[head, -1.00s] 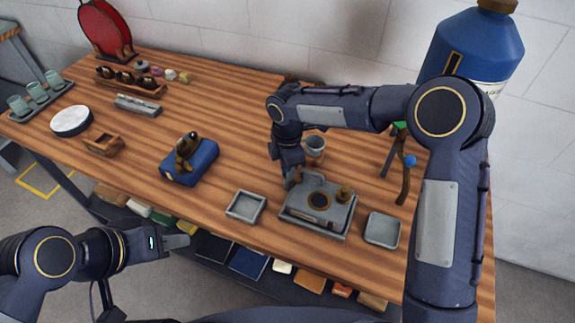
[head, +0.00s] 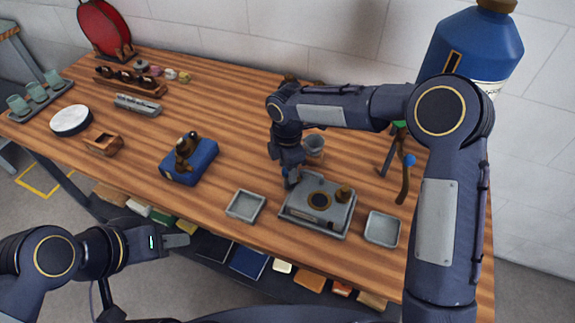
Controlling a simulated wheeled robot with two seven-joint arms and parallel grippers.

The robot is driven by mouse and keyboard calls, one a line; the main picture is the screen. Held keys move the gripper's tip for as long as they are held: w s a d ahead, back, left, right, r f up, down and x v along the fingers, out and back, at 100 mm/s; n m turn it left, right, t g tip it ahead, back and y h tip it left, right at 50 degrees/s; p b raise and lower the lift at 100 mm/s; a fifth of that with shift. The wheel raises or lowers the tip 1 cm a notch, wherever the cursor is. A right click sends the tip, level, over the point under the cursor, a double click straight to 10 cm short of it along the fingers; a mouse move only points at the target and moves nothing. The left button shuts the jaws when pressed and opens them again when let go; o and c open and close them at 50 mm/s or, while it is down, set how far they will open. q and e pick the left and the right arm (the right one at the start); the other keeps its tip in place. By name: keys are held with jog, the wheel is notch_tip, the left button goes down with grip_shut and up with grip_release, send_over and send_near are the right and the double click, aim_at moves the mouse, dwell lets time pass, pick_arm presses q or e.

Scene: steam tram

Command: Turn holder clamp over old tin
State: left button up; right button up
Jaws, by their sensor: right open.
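A grey holder (head: 300,218) stands near the table's front edge. A dark round piece with a gold rim (head: 319,200), perhaps the old tin, sits in its middle, its top uncovered in this view. A brass knob (head: 345,193) stands at the holder's right rear. My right gripper (head: 291,184) points down at the holder's rear left corner, open; its fingertips are small and partly hidden, and I cannot tell whether they touch the clamp. The clamp itself is not clearly distinguishable. My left gripper (head: 178,241) hangs off the table's front edge, away from the holder; its jaw gap is unclear.
Shallow grey trays flank the holder, one left (head: 245,206) and one right (head: 382,229). A grey cup (head: 313,146) stands behind it. A blue cushion with a brown object (head: 190,162) lies further left. A large blue bottle (head: 470,50) stands at right rear. My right arm crosses above the table.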

aim_at(285, 173)
notch_tip(285, 173, up, 8)
jog(key=shift+f+b, duration=0.1)
jog(key=shift+b, duration=0.4)
jog(key=shift+c, duration=1.4)
jog(key=m+b, duration=0.2)
jog(key=f+m+t+b, duration=0.1)
jog(key=b, duration=0.1)
jog(key=s+f+m+b, duration=0.1)
jog(key=m+b, duration=0.1)
jog(key=shift+s+a+m+t+b, duration=0.1)
jog(key=shift+a+m+t+b, duration=0.2)
jog(key=f+m+t+b, duration=0.1)
jog(key=f+m+b, duration=0.1)
jog(key=m+b, duration=0.1)
jog(key=f+m+t+y+b, duration=0.1)
jog(key=m+b, duration=0.2)
jog(key=m, duration=0.3)
jog(key=f+m+b, duration=0.2)
jog(key=m+b, duration=0.1)
jog(key=m, duration=0.1)
jog(key=shift+w+d+f+t, duration=0.35)
jog(key=shift+d+t, duration=0.05)
